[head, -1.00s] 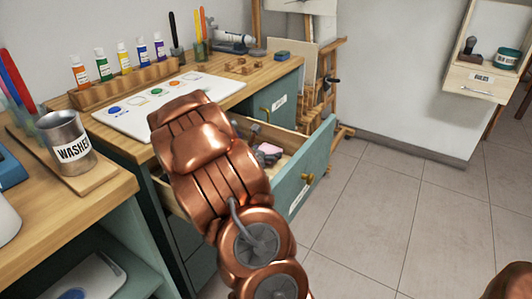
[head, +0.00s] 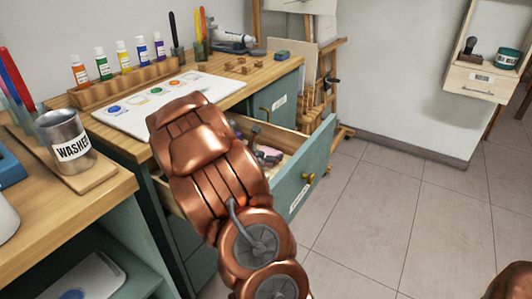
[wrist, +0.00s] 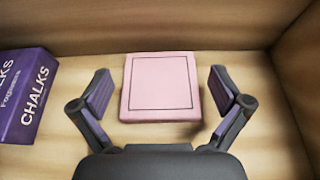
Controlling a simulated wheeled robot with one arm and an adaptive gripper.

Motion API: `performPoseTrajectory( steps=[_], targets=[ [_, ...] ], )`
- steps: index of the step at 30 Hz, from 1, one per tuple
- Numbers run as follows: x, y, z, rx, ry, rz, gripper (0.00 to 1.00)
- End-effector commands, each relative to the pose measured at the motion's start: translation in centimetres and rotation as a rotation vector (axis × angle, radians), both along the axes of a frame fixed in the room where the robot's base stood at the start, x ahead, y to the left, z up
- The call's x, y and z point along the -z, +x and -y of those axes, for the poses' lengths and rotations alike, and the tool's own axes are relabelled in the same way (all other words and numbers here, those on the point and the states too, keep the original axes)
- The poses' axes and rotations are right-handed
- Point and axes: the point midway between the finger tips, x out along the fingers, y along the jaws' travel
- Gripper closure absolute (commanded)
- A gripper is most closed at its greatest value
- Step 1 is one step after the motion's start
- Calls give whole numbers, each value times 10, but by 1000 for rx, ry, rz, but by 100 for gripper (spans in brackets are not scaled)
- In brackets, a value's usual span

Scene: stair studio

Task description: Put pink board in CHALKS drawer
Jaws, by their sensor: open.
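The pink board (wrist: 160,88) is a pink square slab with a thin dark outline. In the wrist view it lies on the wooden floor of the open drawer, between my gripper's fingers. My gripper (wrist: 160,92) is open, with a finger on each side of the board and a gap to each. A purple CHALKS box (wrist: 22,97) lies in the same drawer to the left. In the head view the teal-fronted drawer (head: 312,165) is pulled out, and my arm hides part of it. A little of the pink board (head: 270,156) shows past my gripper.
Wooden drawer walls (wrist: 150,28) stand close behind and right of the board. The desk top (head: 262,72) holds a white paint palette (head: 130,118), several paint bottles and brushes. A metal WASHED cup (head: 66,140) stands at left. The tiled floor (head: 390,215) at right is clear.

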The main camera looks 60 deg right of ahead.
Motion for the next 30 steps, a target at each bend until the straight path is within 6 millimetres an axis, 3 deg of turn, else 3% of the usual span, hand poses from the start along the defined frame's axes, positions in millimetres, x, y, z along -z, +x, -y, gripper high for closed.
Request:
performPoseTrajectory(
  steps=[5, 21, 30],
  targets=[
    [-13, -1, -1, 1, 3, -1, 0],
    [-46, -3, -83, -3, -1, 0, 0],
    [-55, -4, -108, -2, -1, 0, 0]
  ],
)
